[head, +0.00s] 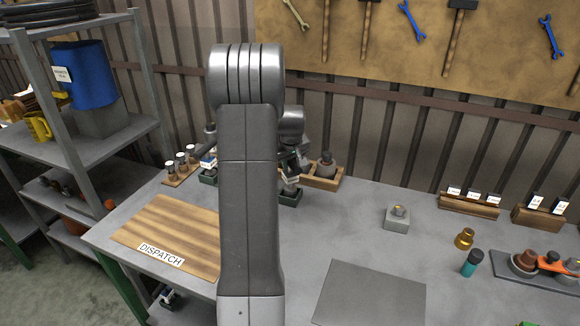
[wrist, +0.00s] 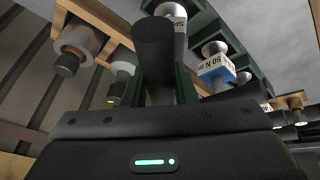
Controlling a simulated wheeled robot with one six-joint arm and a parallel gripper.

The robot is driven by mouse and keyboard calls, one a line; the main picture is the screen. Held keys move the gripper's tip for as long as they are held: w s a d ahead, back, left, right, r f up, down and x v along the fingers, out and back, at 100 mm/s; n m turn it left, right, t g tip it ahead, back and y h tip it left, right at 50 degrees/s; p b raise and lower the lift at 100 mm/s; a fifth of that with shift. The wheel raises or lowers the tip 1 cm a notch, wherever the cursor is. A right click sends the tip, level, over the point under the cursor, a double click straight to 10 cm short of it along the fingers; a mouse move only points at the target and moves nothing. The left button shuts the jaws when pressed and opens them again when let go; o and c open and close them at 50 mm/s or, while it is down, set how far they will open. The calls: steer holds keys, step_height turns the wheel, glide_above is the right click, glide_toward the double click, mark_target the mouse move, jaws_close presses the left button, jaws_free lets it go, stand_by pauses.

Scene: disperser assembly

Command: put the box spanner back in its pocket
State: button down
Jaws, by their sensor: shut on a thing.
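My gripper (wrist: 160,80) is shut on a dark, round-ended handle (wrist: 153,50), which I take to be the box spanner. The handle stands between the two dark green fingers in the wrist view. Its lower end is hidden. Just behind it, dark green pockets (wrist: 215,30) hold grey tools; one has a white label starting "SP", another a blue and white "50 N m" label (wrist: 215,66). In the head view my arm hides most of the gripper and the spanner. A dark green pocket (head: 289,197) shows below. I cannot tell whether the spanner touches a pocket.
A wooden holder (head: 323,182) with a grey part stands just right of the pockets. A small rack of capped pieces (head: 180,168) is at the left. The dispatch board (head: 165,230) lies front left. A grey block (head: 397,218) stands mid-table, with bare table around it.

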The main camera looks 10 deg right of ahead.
steer(key=shift+f, duration=0.95)
steer(key=shift+f, duration=0.2)
steer(key=c, duration=1.2)
jaws_free()
steer(key=shift+o, duration=0.2)
steer(key=shift+r, duration=0.1)
steer(key=shift+r, duration=0.2)
steer(key=b+v, duration=0.1)
steer(key=v, duration=1)
steer(key=shift+r, duration=0.4)
steer(key=shift+s, duration=0.15)
